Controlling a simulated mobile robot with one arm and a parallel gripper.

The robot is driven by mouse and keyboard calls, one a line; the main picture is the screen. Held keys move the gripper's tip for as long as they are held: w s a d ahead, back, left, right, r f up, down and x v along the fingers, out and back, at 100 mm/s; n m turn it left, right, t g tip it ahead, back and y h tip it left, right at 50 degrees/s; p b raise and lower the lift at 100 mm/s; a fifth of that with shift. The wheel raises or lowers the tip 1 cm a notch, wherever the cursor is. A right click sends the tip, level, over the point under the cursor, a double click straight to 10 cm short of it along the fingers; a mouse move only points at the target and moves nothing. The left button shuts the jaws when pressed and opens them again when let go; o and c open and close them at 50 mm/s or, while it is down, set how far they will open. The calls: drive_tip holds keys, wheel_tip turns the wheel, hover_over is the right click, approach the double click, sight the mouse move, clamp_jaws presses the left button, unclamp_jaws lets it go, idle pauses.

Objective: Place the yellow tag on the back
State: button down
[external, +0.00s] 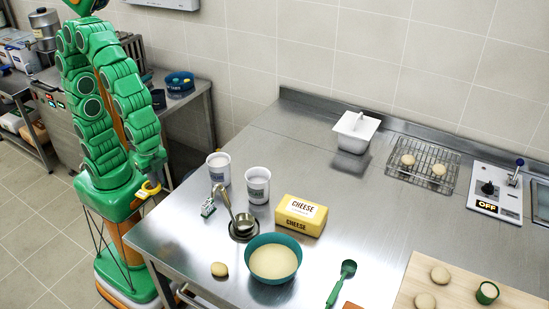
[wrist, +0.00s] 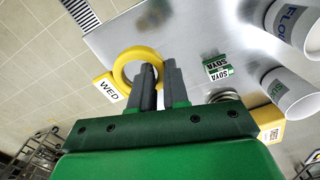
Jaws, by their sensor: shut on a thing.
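The yellow tag (wrist: 107,88) has a ring at one end and a flat plate reading WED in the wrist view. My gripper (wrist: 160,72) is shut on its ring, and the plate hangs off to the left of the fingers. In the external view the yellow tag (external: 149,191) shows at my gripper (external: 152,180), off the left end of the steel counter (external: 190,235). The ring is partly hidden behind the fingers.
Two white cups (external: 218,168) (external: 257,185), a small green-and-white SOYA box (external: 208,207), a ladle (external: 242,222) and a yellow CHEESE block (external: 301,215) stand nearby. A teal bowl (external: 273,260) is nearer the front. The counter's left back is clear.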

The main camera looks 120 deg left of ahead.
drive_tip(key=w+a+r+n, duration=0.2)
drive_tip(key=w+a+n, duration=0.7)
drive_tip(key=w+a, duration=0.85)
drive_tip(key=a+f+n, duration=0.3)
drive_tip(key=a+n, duration=0.5)
drive_tip(key=a, duration=2)
hover_over(307, 158)
drive_tip(key=shift+s+d+f, duration=0.1)
drive_tip(key=shift+s+f, duration=0.1)
drive_tip(key=shift+f, duration=2.15)
drive_tip(key=shift+s+d+f, duration=0.1)
drive_tip(key=shift+s+f, duration=0.05)
drive_tip(key=shift+f, duration=2.15)
drive_tip(key=shift+a, duration=0.1)
drive_tip(key=shift+w+a+f, duration=0.2)
drive_tip(key=shift+w+f, duration=0.1)
drive_tip(key=shift+f, duration=1.55)
